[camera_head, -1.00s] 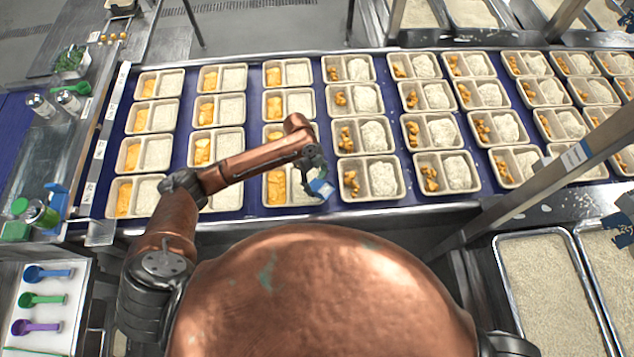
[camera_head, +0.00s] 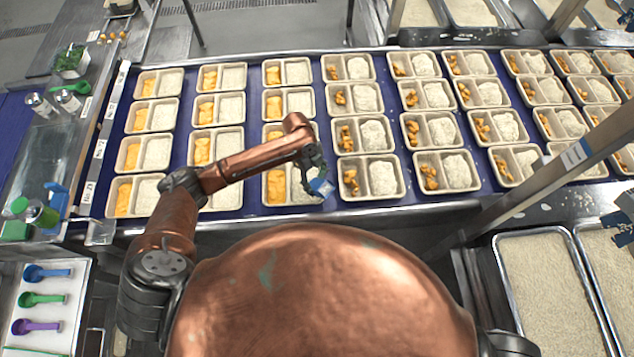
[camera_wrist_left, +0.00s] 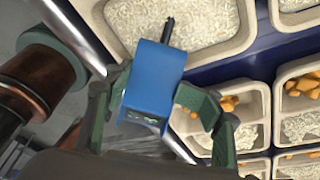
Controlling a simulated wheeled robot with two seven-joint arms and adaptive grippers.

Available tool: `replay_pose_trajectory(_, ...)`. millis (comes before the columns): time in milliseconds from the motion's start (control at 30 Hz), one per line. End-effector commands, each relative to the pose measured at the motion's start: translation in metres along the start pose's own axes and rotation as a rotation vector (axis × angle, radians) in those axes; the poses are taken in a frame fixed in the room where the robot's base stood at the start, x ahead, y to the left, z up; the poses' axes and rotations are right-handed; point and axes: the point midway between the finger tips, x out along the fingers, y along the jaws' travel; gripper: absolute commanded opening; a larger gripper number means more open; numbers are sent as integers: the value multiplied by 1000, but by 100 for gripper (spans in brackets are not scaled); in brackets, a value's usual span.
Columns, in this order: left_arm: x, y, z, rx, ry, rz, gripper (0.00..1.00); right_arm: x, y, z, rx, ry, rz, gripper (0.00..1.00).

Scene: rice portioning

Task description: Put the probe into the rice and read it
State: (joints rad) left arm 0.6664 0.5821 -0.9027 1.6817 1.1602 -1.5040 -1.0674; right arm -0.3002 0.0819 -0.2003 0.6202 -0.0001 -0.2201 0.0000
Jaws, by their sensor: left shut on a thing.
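My left gripper (camera_head: 312,182) is shut on the blue probe (camera_head: 321,188). In the left wrist view, the green fingers (camera_wrist_left: 160,95) hold the probe's blue body (camera_wrist_left: 152,80) on both sides. Its short black tip (camera_wrist_left: 168,28) points away from the gripper, over white rice (camera_wrist_left: 205,15) in a beige tray. In the head view, the gripper is at the rice side of the front tray (camera_head: 272,202) in the third column. I cannot tell whether the tip touches the rice. The probe's display cannot be read. My right gripper is not in view.
Rows of two-compartment trays with orange food and rice stand close together on the blue belt (camera_head: 228,204). A slanted metal post (camera_head: 530,192) stands at the right. Rice bins (camera_head: 550,290) are at lower right. Colored scoops (camera_head: 42,299) lie on a white board at lower left.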

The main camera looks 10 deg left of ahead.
Motion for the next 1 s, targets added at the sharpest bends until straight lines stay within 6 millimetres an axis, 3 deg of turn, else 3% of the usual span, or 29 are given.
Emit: replay_pose_trajectory(1000,-6,0,-2,0,0,-1,26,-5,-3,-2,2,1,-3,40)
